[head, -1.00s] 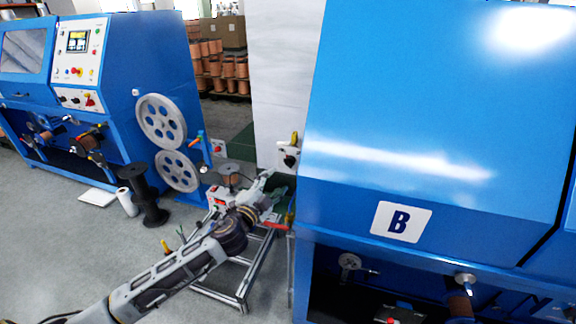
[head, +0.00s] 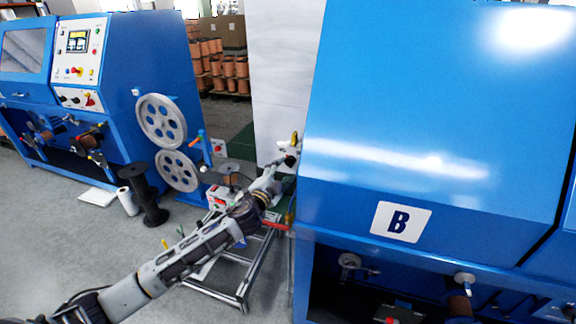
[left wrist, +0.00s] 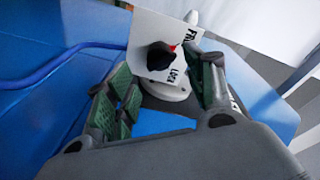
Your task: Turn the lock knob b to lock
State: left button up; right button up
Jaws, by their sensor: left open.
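Lock knob b is a black knob (left wrist: 160,57) on a white plate (left wrist: 143,29) lettered FREE and LOCK in the left wrist view. A small red mark shows at the knob's upper right, towards the FREE lettering. My left gripper (left wrist: 163,82) is open, with its green-padded fingers on either side of the knob; I cannot tell whether they touch it. In the head view my left gripper (head: 279,168) is at the edge of the blue machine marked B (head: 350,130), and it partly hides the knob. My right gripper is not in view.
A metal frame stand (head: 243,285) is below my left arm. A blue cable (left wrist: 60,65) runs at the left of the wrist view. Grey floor is free at lower left.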

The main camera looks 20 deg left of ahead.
aim_at(288, 165)
pick_arm(q)
jog(key=shift+w+d, duration=0.2)
jog(key=shift+w, duration=1)
jog(key=shift+w+d, duration=0.15)
jog(key=shift+w, duration=1.05)
jog(key=shift+f, duration=0.1)
jog(key=c, duration=0.9)
